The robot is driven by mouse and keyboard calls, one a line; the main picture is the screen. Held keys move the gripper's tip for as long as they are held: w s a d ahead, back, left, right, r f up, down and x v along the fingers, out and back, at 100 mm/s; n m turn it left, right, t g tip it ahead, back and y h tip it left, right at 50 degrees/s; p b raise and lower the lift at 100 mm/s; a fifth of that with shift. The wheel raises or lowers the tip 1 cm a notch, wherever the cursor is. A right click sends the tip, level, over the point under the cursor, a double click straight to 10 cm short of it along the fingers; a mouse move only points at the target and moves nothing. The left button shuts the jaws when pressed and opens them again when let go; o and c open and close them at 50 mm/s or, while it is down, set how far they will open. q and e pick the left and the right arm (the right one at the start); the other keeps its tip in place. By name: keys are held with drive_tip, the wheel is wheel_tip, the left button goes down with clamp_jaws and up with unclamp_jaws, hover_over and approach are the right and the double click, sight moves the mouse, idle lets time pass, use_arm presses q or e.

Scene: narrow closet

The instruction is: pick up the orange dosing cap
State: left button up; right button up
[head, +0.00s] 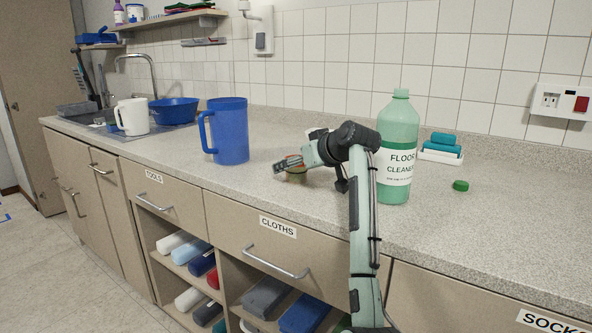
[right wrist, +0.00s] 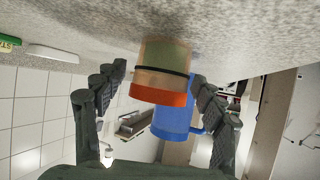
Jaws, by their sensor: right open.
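The orange dosing cap (right wrist: 160,96) stands on the counter in the right wrist view, which shows the scene upside down. It has an orange end away from the counter, a dark band and a tan-green part against the counter. In the head view the cap (head: 295,177) is partly hidden by my right gripper (head: 283,167). In the wrist view the fingers of my right gripper (right wrist: 158,75) are open, one on each side of the cap. Whether a fingertip touches it I cannot tell. My left gripper is not in view.
A blue pitcher (head: 229,135) stands left of the cap. A floor cleaner bottle (head: 397,125) stands to the right, behind my right arm. A green cap (head: 461,186) and a white tray with teal sponges (head: 441,146) lie farther right. The counter's front edge is close.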

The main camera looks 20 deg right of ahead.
drive_tip(key=x, duration=0.3)
drive_tip(key=shift+w+f, duration=0.1)
drive_tip(key=shift+c, duration=0.4)
drive_tip(key=c, duration=1.3)
